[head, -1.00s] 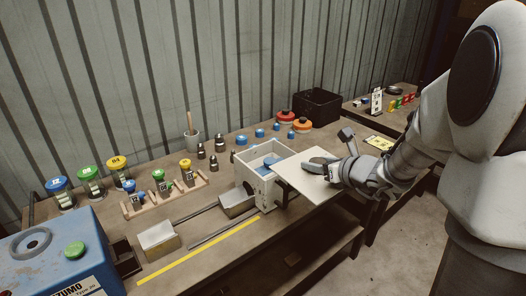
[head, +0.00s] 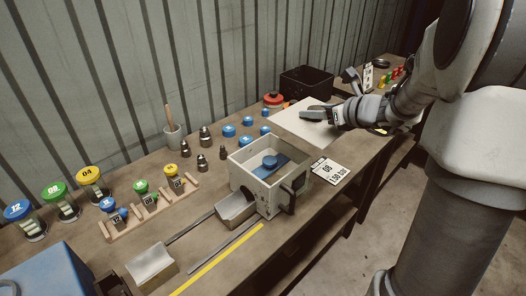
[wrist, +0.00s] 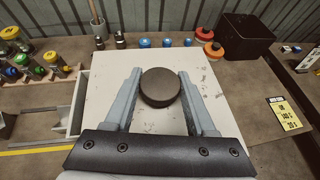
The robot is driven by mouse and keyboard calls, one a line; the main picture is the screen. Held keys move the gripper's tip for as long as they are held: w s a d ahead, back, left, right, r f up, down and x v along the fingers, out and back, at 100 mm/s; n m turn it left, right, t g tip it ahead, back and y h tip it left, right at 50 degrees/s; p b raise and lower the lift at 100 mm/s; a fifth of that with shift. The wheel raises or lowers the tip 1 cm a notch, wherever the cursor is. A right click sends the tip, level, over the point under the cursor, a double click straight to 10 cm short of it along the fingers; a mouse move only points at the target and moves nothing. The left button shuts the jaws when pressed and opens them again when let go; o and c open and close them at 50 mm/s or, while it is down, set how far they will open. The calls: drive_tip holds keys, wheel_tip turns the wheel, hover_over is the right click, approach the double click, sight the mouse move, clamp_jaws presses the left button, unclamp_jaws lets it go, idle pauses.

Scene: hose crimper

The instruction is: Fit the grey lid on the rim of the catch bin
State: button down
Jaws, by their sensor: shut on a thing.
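The grey lid (head: 288,122) is a pale square plate with a dark round knob (wrist: 160,88) at its middle. My gripper (head: 318,115) is shut on this knob, with one finger on each side in the wrist view (wrist: 159,75). The lid is at the back right of the pale open-topped box, apart from it; its height above the bench is hard to tell. That box (head: 245,174), seemingly the catch bin, is uncovered with blue parts inside. Only its edge shows left of the lid in the wrist view (wrist: 78,103).
A black crate (head: 308,82) and a red-topped tin (head: 273,101) stand behind the lid. Several blue caps and dark fittings stand left of it. A dark handle (head: 289,196) juts from the box's front. A printed card (head: 330,170) lies right of the box.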

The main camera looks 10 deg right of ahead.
drive_tip(key=shift+w, duration=0.15)
drive_tip(key=a+f+b, duration=0.1)
drive_tip(key=a+f, duration=0.1)
drive_tip(key=a, duration=0.1)
drive_tip(key=a+f, duration=0.2)
drive_tip(key=a, duration=0.2)
drive_tip(key=w+a+f+b, duration=0.1)
drive_tip(key=a+f, duration=0.1)
drive_tip(key=a, duration=0.2)
drive_tip(key=shift+a+f+b, duration=0.15)
drive_tip(key=shift+f+b, duration=0.15)
drive_tip(key=shift+f, duration=0.1)
drive_tip(key=shift+a+f+b, duration=0.1)
drive_tip(key=shift+f+b, duration=0.3)
drive_tip(key=shift+f, duration=1.6)
drive_tip(key=shift+f+b, duration=0.35)
drive_tip(key=shift+b, duration=0.1)
drive_tip(key=shift+c, duration=1.1)
unclamp_jaws()
